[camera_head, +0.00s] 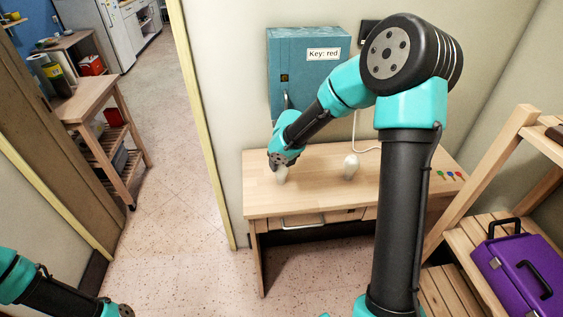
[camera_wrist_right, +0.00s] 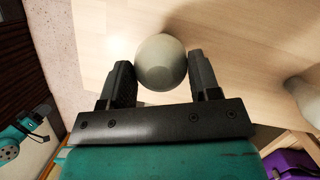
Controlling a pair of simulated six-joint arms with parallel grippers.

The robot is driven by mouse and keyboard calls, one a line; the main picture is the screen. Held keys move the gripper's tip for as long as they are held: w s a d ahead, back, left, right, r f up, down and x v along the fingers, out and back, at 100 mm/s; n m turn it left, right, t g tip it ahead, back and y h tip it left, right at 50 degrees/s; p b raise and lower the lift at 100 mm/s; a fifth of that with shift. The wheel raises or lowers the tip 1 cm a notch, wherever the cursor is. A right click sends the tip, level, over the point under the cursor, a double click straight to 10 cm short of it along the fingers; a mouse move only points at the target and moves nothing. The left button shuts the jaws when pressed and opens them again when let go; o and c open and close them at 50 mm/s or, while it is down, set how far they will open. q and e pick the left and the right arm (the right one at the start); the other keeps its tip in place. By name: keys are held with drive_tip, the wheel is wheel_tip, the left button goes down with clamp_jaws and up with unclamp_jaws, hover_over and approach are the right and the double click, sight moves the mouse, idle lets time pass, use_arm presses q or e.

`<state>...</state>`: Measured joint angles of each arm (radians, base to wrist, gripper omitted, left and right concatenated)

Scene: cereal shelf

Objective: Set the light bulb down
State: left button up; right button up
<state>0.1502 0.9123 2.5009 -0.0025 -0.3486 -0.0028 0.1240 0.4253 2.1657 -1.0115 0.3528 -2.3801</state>
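A pale, rounded light bulb (camera_wrist_right: 161,62) sits between the two fingers of my right gripper (camera_wrist_right: 160,80) in the right wrist view, with both fingers against its sides. In the head view the bulb (camera_head: 281,175) shows just below the right gripper (camera_head: 279,164), over the left part of the wooden table (camera_head: 320,200). I cannot tell whether its lower end touches the tabletop. A second pale bulb-shaped object (camera_head: 351,167) stands upright on the table to the right; it also shows at the right edge of the wrist view (camera_wrist_right: 305,96).
A teal wall box (camera_head: 300,75) labelled "Key: red" hangs behind the table. A white cord (camera_head: 362,149) runs near the second bulb. Small coloured keys (camera_head: 450,175) lie at the table's right end. A wooden rack (camera_head: 470,235) with a purple case (camera_head: 520,272) stands at the right.

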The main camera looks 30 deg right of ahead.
drive_tip(key=o, duration=0.4)
drive_tip(key=shift+o, duration=0.2)
drive_tip(key=v, duration=1.2)
drive_tip(key=shift+r, duration=0.1)
